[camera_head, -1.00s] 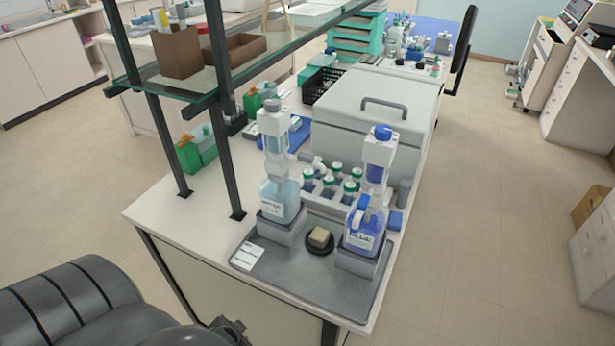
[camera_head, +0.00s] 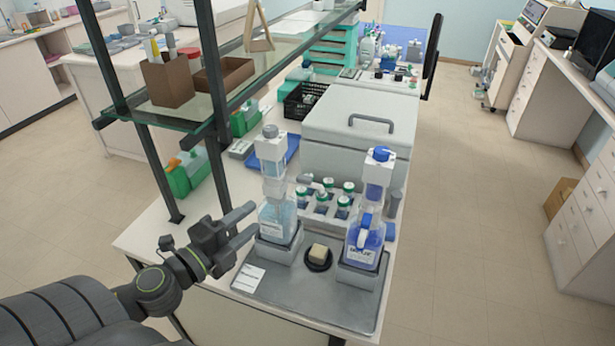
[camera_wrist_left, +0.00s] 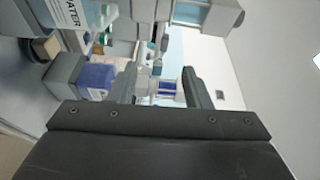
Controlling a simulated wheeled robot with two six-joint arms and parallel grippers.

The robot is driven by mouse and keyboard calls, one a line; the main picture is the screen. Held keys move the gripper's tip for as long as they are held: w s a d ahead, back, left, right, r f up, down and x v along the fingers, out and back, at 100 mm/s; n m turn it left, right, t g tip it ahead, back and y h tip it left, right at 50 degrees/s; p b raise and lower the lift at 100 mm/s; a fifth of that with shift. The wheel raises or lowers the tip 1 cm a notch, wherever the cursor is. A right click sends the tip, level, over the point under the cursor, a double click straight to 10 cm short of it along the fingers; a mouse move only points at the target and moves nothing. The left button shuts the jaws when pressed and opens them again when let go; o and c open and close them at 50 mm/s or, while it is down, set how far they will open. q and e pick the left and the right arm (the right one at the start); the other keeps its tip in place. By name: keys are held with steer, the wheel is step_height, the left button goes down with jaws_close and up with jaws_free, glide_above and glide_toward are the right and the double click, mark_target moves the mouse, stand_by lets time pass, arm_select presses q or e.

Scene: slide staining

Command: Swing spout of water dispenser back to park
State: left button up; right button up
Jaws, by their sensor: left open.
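The water dispenser (camera_head: 278,220) is a clear bottle of pale blue liquid with a white head, upright in a grey holder on the bench tray. A small grey piece (camera_head: 304,179) shows at its right; I cannot tell whether it is the spout. In the left wrist view the bottle, with its WATER label (camera_wrist_left: 70,12), is at the upper left. My left gripper (camera_head: 252,222) is open and empty, just left of the bottle, fingers pointing toward it. Its fingers also show in the left wrist view (camera_wrist_left: 163,88). My right gripper is out of view.
A blue-liquid dispenser (camera_head: 367,242) stands to the right on the same grey tray (camera_head: 310,292). A dark round dish (camera_head: 318,259) lies between them. A rack of green-capped vials (camera_head: 325,204) is behind. A shelf post (camera_head: 222,175) rises left of the water bottle.

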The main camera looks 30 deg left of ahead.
arm_select(q)
steer(key=d+m+h, duration=0.1)
steer(key=b, duration=0.2)
glide_toward(303, 183)
steer(key=w, duration=0.3)
steer(key=w+d, duration=0.1)
steer(key=w, duration=0.6)
steer(key=shift+w+d, duration=0.2)
steer(key=shift+d, duration=0.05)
steer(key=shift+w+d, duration=0.15)
steer(key=shift+w, duration=0.7)
jaws_close()
